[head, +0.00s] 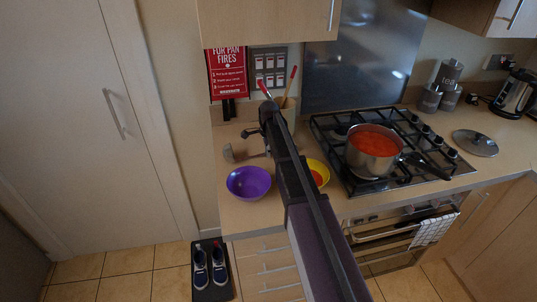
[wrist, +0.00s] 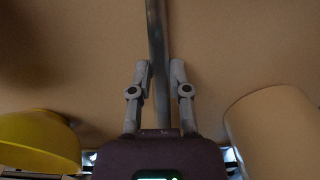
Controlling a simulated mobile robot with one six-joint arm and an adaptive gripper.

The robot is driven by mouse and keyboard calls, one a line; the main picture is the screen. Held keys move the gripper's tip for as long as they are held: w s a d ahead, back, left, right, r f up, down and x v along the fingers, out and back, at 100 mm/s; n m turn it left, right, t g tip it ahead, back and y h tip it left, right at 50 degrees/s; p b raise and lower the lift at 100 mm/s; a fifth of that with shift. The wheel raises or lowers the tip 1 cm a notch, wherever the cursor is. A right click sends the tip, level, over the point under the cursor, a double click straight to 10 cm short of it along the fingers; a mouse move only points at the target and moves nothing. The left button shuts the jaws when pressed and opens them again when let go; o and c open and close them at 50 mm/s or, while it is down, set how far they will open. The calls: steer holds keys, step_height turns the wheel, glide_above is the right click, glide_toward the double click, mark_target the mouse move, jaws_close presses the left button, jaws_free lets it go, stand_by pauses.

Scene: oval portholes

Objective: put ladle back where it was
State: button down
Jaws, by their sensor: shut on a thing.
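The ladle's round metal head (head: 229,153) shows in the head view at the left end of the counter, above the purple bowl. Its handle runs right and goes out of sight behind my arm. In the wrist view my gripper (wrist: 160,72) is shut on the ladle's grey handle (wrist: 156,30), which stretches away between the fingers over the counter. In the head view my arm hides the fingers. I cannot tell whether the ladle touches the counter. A pot of red soup (head: 374,143) stands on the hob.
A purple bowl (head: 248,183) and a yellow bowl (head: 321,172) stand near the counter's front edge. The yellow bowl also shows in the wrist view (wrist: 38,140). A beige utensil holder (head: 289,115) with red-handled tools stands by the wall. A lid (head: 475,143) lies right of the hob.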

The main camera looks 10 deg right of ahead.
stand_by(0.3)
steer(key=c, duration=0.6)
jaws_free()
steer(key=shift+r, duration=0.15)
step_height(320, 180, up, 12)
steer(key=p, duration=1.2)
steer(key=shift+s+d, duration=0.1)
steer(key=shift+d, duration=0.05)
